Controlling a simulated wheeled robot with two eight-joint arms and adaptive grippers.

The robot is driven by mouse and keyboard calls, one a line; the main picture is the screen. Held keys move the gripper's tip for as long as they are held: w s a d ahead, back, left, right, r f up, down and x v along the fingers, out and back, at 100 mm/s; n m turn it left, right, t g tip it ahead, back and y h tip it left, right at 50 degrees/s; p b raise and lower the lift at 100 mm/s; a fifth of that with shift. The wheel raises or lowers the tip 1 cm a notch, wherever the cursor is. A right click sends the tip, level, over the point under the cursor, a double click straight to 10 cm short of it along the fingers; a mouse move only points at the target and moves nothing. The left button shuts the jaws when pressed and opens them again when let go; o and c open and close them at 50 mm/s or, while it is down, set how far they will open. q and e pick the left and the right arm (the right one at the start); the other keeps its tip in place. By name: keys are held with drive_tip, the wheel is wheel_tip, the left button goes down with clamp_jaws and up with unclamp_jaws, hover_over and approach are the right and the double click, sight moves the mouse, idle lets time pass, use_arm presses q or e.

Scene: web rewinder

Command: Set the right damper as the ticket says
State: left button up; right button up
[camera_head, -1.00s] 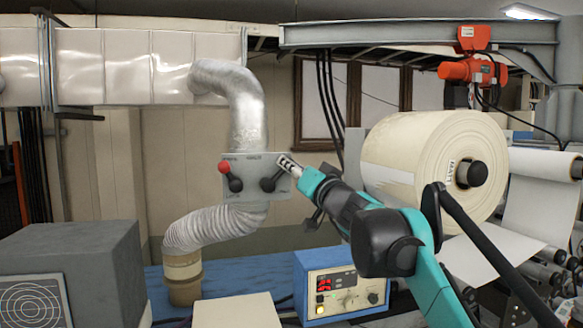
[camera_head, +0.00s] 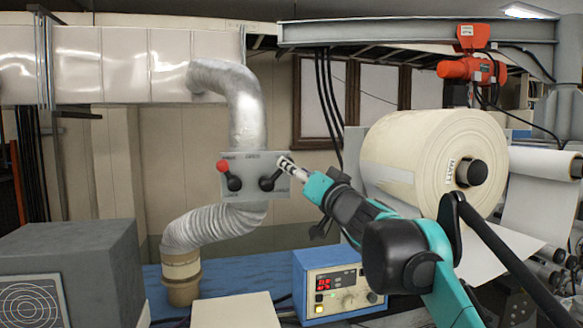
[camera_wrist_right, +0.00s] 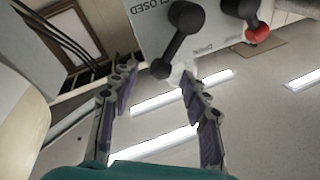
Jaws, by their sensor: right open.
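The grey damper panel (camera_head: 253,194) hangs in front of the duct in the head view. Its left lever ends in a red knob (camera_head: 222,166). Its right damper lever (camera_head: 266,184) is black and slants up to the right toward my right gripper (camera_head: 286,164). In the wrist view, my right gripper (camera_wrist_right: 157,80) is open, with the black lever's ball end (camera_wrist_right: 160,68) showing between its fingertips; I cannot tell whether they touch. Upside-down CLOSED and OPEN labels show on the panel. I cannot make out a ticket. My left gripper is out of view.
A blue control box (camera_head: 340,285) with a red display sits on the blue bench below. A grey box (camera_head: 75,260) stands at left. The flexible duct (camera_head: 215,228) passes behind and below the panel.

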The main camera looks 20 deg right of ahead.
drive_tip(key=v, duration=0.8)
drive_tip(key=shift+s, duration=0.35)
drive_tip(key=shift+d, duration=0.1)
